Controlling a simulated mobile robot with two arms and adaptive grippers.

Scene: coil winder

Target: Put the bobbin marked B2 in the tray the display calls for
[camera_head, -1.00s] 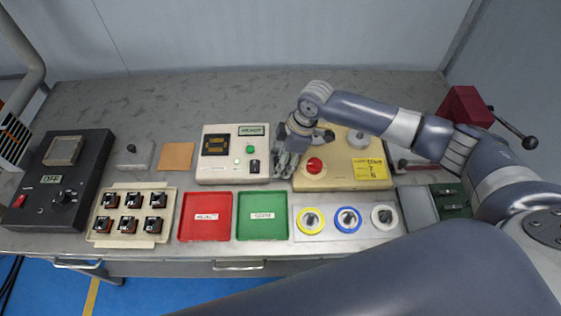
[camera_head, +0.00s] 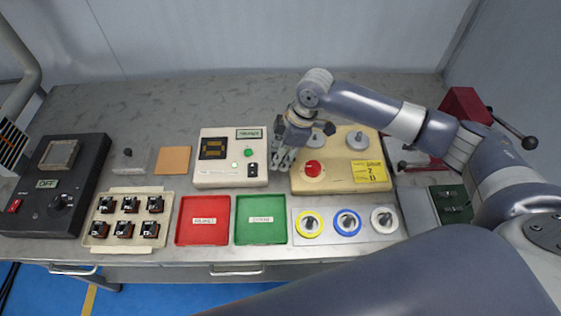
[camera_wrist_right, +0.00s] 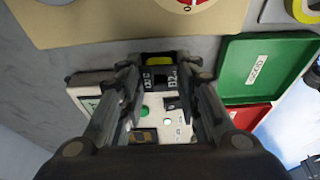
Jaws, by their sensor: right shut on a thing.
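My right gripper (camera_head: 284,162) is between the cream tester and the beige winder. In the right wrist view its fingers (camera_wrist_right: 158,95) are shut on a dark bobbin with a yellow winding (camera_wrist_right: 159,60); "B2" shows on its face. The bobbin is hardly visible in the head view. The cream tester (camera_head: 205,176) has a display (camera_head: 249,134) whose text is too small to read surely. In front of it lie a red tray (camera_head: 183,239) and a green tray (camera_head: 241,239), both empty with blurred white labels. My left gripper is not in view.
The beige winder (camera_head: 335,150) has a red knob and a yellow note. A cream holder (camera_head: 165,193) with several dark bobbins stands left of the red tray. Yellow, blue and white wire spools (camera_head: 347,222) sit right of the green tray. The rear table (camera_head: 200,95) is clear.

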